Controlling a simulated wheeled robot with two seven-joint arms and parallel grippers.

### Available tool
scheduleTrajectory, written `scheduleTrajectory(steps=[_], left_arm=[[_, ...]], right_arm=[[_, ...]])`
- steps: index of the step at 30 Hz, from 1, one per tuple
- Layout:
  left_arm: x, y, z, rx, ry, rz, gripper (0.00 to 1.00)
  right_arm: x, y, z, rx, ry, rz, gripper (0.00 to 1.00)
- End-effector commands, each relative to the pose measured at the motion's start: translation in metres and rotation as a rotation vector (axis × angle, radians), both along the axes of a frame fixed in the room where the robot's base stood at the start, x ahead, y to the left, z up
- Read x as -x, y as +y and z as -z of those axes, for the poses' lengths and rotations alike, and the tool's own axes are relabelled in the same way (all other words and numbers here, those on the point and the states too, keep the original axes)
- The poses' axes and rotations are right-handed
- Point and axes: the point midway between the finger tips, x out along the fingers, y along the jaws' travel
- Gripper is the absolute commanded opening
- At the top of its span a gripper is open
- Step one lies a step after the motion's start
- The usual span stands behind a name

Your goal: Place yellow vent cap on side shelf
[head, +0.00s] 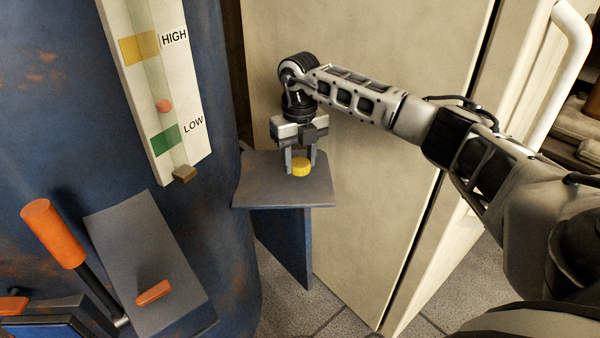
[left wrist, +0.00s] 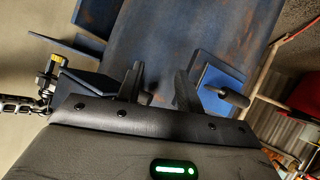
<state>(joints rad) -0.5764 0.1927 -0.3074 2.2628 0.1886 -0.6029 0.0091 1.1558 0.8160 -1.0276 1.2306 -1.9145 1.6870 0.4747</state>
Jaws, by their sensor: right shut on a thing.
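The yellow vent cap (head: 301,167) is a small ribbed disc in the head view. My right gripper (head: 300,163) points down and is shut on it. The cap is over the grey side shelf (head: 265,189), at or very close to its top; I cannot tell if it touches. A small yellow patch that looks like the cap (left wrist: 57,59) also shows beside the right gripper in the left wrist view. My left gripper (left wrist: 160,82) shows in the left wrist view with its fingers apart and nothing between them. It is not in the head view.
The blue rusty pot (head: 60,120) carries a HIGH/LOW gauge (head: 160,85) left of the shelf. An orange-handled lever (head: 53,233) and a grey plate with an orange tab (head: 154,292) sit lower left. A beige cabinet (head: 365,200) stands behind the shelf. The shelf's front left is bare.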

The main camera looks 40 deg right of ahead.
Motion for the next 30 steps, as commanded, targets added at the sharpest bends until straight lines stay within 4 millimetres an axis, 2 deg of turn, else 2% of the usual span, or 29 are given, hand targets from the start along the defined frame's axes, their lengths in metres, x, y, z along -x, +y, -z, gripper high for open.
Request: scheduleTrajectory(steps=[4, 7, 11, 19, 20, 21, 22, 30], left_arm=[[-0.001, -0.001, 0.004, 0.008, -0.014, -0.001, 0.36], [-0.002, -0.002, -0.001, 0.022, -0.046, -0.001, 0.36], [-0.002, -0.004, -0.013, 0.033, -0.073, 0.003, 0.36], [-0.001, -0.005, -0.012, 0.034, -0.071, 0.005, 0.36], [-0.001, -0.005, -0.012, 0.033, -0.071, 0.005, 0.36], [-0.001, -0.005, -0.012, 0.032, -0.069, 0.006, 0.36], [-0.001, -0.005, -0.011, 0.032, -0.068, 0.006, 0.36], [0.000, -0.005, -0.008, 0.028, -0.057, 0.007, 0.36]], right_arm=[[-0.001, -0.003, 0.021, 0.000, 0.004, -0.001, 0.10], [-0.001, -0.003, 0.034, 0.000, 0.003, -0.001, 0.10], [-0.002, -0.003, 0.035, 0.000, 0.001, -0.001, 0.10], [-0.002, -0.003, 0.038, 0.000, 0.001, -0.001, 0.10], [-0.002, -0.003, 0.038, 0.000, 0.001, -0.001, 0.50], [-0.002, -0.003, 0.038, 0.000, 0.001, -0.001, 0.61], [-0.002, -0.003, 0.038, 0.000, 0.001, -0.001, 0.63], [-0.002, -0.003, 0.037, 0.000, 0.001, -0.001, 0.63]])
